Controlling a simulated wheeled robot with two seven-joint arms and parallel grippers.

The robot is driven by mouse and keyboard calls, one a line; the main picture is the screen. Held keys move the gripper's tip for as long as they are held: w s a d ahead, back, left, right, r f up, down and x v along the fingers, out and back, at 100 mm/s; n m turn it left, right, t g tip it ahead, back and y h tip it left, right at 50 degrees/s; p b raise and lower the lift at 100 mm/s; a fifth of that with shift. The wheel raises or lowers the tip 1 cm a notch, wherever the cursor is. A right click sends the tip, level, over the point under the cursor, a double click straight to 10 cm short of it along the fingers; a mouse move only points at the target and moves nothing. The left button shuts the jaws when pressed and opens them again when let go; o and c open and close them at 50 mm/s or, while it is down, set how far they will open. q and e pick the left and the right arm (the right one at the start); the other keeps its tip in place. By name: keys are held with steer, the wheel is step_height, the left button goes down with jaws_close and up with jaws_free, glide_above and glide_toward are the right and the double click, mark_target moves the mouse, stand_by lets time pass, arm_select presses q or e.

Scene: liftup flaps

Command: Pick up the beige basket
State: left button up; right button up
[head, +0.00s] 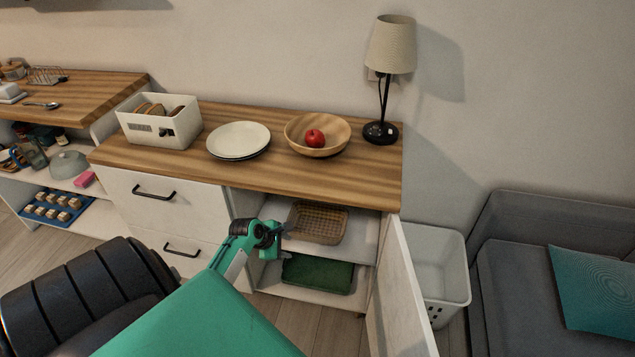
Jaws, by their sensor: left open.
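The beige basket (319,223) is a low woven tray-like basket on the upper shelf inside the open cabinet. My left gripper (279,229) is at the cabinet opening, at the basket's left side. It is open and seems to hold nothing. Whether it touches the basket cannot be told. The basket's left edge is partly behind the gripper. My right gripper is not in view.
The cabinet door (405,290) stands open on the right. A green item (318,273) lies on the lower shelf. Plates (238,139), a wooden bowl (335,128) with an apple, a bread bin (160,121) and a lamp (391,45) stand on the countertop. A white laundry basket (437,265) is beyond the door.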

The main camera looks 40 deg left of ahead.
arm_select(q)
steer(key=s+n, duration=0.1)
steer(key=s, duration=0.1)
steer(key=g, duration=0.1)
glide_above(319, 238)
steer(key=s+a, duration=0.1)
steer(key=s, duration=0.2)
steer(key=shift+h, duration=0.4)
steer(key=b+x, duration=0.1)
steer(key=x, duration=0.3)
steer(key=shift+w+f+b, duration=0.2)
steer(key=shift+f+b, duration=0.1)
steer(key=shift+b, duration=0.05)
steer(key=shift+w+f, duration=0.15)
steer(key=shift+f, duration=0.05)
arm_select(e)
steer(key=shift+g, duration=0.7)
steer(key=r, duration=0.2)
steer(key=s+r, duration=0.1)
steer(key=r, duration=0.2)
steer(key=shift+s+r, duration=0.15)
arm_select(q)
steer(key=shift+f+p, duration=0.2)
steer(key=shift+p, duration=0.1)
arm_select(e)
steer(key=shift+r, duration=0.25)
arm_select(q)
steer(key=shift+d, duration=0.1)
jaws_close()
